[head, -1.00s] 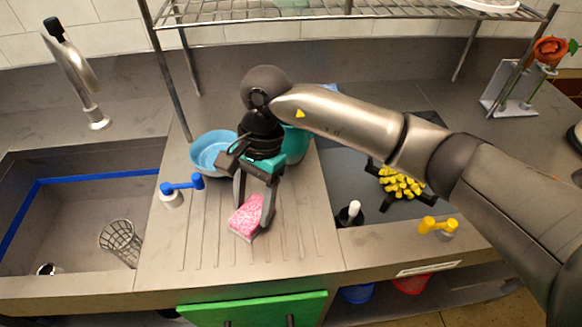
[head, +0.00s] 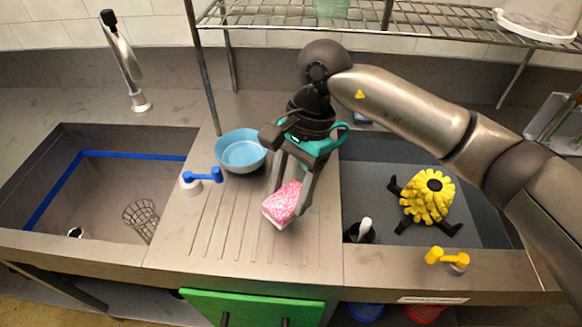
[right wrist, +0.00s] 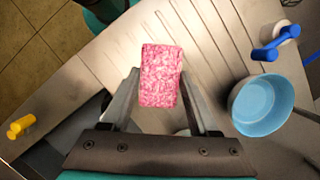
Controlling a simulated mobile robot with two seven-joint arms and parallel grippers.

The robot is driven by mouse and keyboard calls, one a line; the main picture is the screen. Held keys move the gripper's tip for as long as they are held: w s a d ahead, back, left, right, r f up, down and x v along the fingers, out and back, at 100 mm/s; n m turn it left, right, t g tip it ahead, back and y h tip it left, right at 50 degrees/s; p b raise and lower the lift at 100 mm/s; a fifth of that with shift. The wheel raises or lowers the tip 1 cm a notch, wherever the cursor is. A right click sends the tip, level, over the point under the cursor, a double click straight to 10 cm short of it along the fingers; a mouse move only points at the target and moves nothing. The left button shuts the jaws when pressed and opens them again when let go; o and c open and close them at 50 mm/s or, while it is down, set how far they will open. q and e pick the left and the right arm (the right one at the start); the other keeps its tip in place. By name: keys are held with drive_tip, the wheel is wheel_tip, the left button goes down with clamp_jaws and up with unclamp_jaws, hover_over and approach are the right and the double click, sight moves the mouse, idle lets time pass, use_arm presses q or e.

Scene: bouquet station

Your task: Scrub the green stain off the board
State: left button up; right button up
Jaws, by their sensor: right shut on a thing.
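A pink sponge with a pale underside (head: 283,204) is held between the fingers of my right gripper (head: 290,192), over the grooved draining board (head: 205,235). The right wrist view shows the sponge (right wrist: 160,75) from above between both fingers. It looks slightly tilted; whether it touches the board I cannot tell. I see no green stain on the visible draining board. A plain green panel with dark handles (head: 250,306) is below the counter's front edge, partly cut off. My left gripper is not in view.
A blue bowl (head: 241,152) stands behind the sponge, with a blue-handled tap (head: 202,177) beside it. A sink with a wire basket (head: 141,218) is at left. At right are a yellow shaggy object (head: 428,196) and a yellow-handled tap (head: 447,258). A wire shelf (head: 440,28) spans behind.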

wheel_tip(320, 180, up, 3)
drive_tip(key=shift+f+p, duration=0.2)
drive_tip(key=shift+p, duration=0.3)
drive_tip(key=shift+r, duration=0.3)
